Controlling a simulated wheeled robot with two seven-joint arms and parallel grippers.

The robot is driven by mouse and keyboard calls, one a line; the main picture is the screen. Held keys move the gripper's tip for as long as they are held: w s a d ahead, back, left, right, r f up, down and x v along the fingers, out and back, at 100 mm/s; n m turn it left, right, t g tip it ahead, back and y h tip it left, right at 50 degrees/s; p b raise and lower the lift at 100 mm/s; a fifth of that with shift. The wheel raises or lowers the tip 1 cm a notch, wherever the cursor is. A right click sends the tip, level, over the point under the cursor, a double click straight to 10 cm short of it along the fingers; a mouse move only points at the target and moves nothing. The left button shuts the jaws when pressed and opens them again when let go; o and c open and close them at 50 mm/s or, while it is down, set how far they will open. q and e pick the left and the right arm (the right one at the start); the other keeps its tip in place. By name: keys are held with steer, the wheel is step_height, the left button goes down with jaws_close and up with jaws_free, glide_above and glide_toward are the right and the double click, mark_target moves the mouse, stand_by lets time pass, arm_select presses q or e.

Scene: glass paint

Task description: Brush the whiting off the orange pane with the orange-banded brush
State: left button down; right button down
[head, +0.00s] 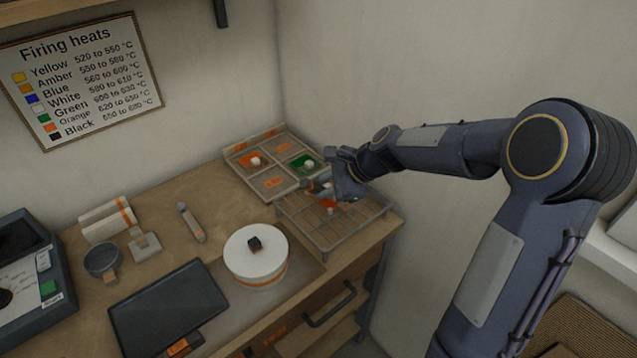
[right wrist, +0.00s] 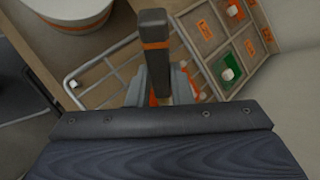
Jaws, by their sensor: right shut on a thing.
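My right gripper (head: 326,186) is over the wire rack (head: 322,240), shut on the orange-banded brush (right wrist: 155,62). In the right wrist view the brush's dark handle with its orange band stands up between the fingers; its bristles are hidden. A piece of orange (head: 329,205), seemingly the orange pane, shows on the rack under the gripper, mostly hidden. I cannot tell whether the brush touches it, and whiting on it is not clear. My left gripper is not in view.
A sectioned tray (head: 239,147) behind the rack holds an orange piece (head: 253,160) and a green piece (head: 306,163), each with a white knob. A wall is close at right.

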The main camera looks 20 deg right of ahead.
steer(key=shift+s+d, duration=0.1)
steer(key=shift+s, duration=0.2)
steer(key=shift+w+a+p, duration=0.25)
steer(key=shift+w+p, duration=0.15)
steer(key=shift+w, duration=0.25)
steer(key=shift+w+a+p, duration=0.25)
steer(key=shift+w+p, duration=0.1)
steer(key=shift+w, duration=0.45)
steer(key=shift+w+a+p, duration=0.25)
steer(key=shift+w+p, duration=0.05)
steer(key=shift+w, duration=0.5)
steer(key=shift+s+d+r, duration=0.25)
steer(key=shift+s, duration=0.5)
steer(key=shift+s+d+r, duration=0.2)
steer(key=shift+s+d, duration=0.05)
steer(key=shift+s, duration=0.45)
steer(key=shift+s+d+r, duration=0.25)
steer(key=shift+s, duration=0.5)
steer(key=w+p, duration=0.2)
steer(key=w, duration=0.5)
steer(key=shift+d+p, duration=0.15)
steer(key=shift+p, duration=0.15)
steer(key=shift+f, duration=0.15)
steer(key=shift+f, duration=0.3)
